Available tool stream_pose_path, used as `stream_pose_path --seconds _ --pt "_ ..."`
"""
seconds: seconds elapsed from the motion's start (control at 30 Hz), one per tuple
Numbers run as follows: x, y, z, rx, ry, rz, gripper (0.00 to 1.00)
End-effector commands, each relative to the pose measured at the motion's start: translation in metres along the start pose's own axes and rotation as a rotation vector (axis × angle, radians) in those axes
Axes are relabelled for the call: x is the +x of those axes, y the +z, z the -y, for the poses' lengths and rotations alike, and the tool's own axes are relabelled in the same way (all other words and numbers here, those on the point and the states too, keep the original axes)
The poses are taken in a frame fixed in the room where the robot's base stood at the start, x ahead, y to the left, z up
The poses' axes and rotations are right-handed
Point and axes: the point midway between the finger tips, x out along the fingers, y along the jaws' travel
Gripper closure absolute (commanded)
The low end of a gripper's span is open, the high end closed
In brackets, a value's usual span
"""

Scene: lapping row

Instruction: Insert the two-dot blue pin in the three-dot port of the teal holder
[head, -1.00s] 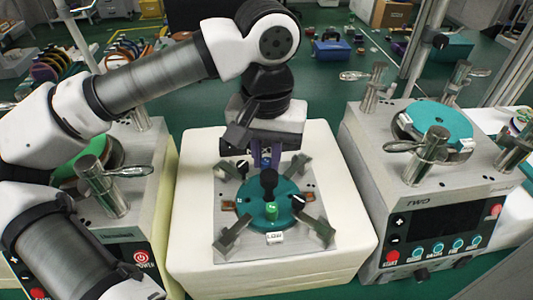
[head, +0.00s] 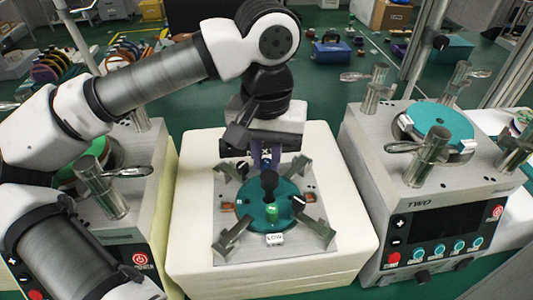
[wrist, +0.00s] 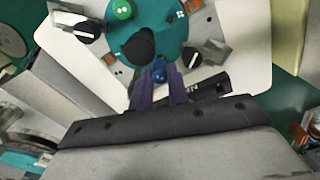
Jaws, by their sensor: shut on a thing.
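The teal holder (head: 254,217) is a round disc on a metal plate, with a black knob (head: 269,181) standing at its middle. A green pin (head: 271,211) stands in it on the near side; its top shows white dots in the wrist view (wrist: 123,9). My gripper (wrist: 161,82) is shut on the blue pin (wrist: 160,71), between two purple fingers at the holder's far edge. The blue pin's dots and lower end cannot be made out. White dots mark the holder's face (wrist: 165,28) at one spot. The port under the pin is hidden.
Several metal clamps (head: 231,235) surround the holder on a cream block (head: 190,245). A white label (head: 275,239) lies at its near edge. A grey machine (head: 385,190) with upright handles stands on the right, another on the left.

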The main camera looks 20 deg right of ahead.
Motion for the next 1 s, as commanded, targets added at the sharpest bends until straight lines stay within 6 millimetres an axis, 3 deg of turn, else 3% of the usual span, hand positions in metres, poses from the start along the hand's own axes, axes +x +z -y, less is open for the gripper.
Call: stream_pose_path --seconds 0.67,1.0 --pt "0.001 0.000 0.000 0.000 0.001 0.001 1.00" --pt "0.012 0.001 0.000 0.002 0.002 0.004 1.00"
